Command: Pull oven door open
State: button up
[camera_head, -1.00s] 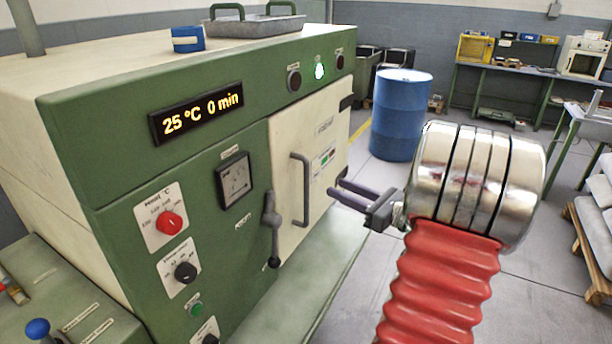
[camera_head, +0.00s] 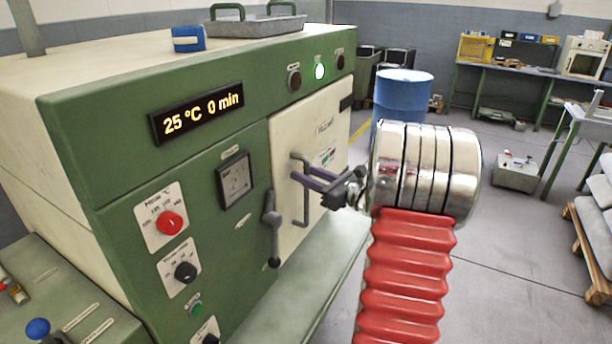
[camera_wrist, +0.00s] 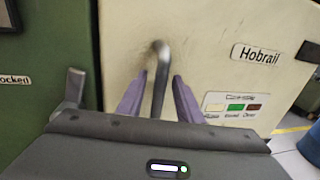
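The oven door (camera_head: 283,135) is a cream panel on the green oven front; it looks closed. Its grey vertical bar handle (camera_head: 306,208) also shows in the wrist view (camera_wrist: 160,75). My gripper (camera_head: 299,168) is at the handle's upper part. In the wrist view my gripper (camera_wrist: 159,82) has its purple fingers apart, one on each side of the handle, with gaps visible. A grey latch lever (camera_head: 270,225) left of the door hangs down; it shows in the wrist view (camera_wrist: 73,90) beside a partly hidden label ending "ocked".
The oven's display (camera_head: 197,113) reads 25 °C, 0 min. A metal tray (camera_head: 255,27) and a blue item (camera_head: 187,39) lie on top. A green ledge (camera_head: 300,290) runs below the door. A blue barrel (camera_head: 403,95) stands behind my wrist.

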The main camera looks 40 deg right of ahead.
grip_shut()
dwell(0.4)
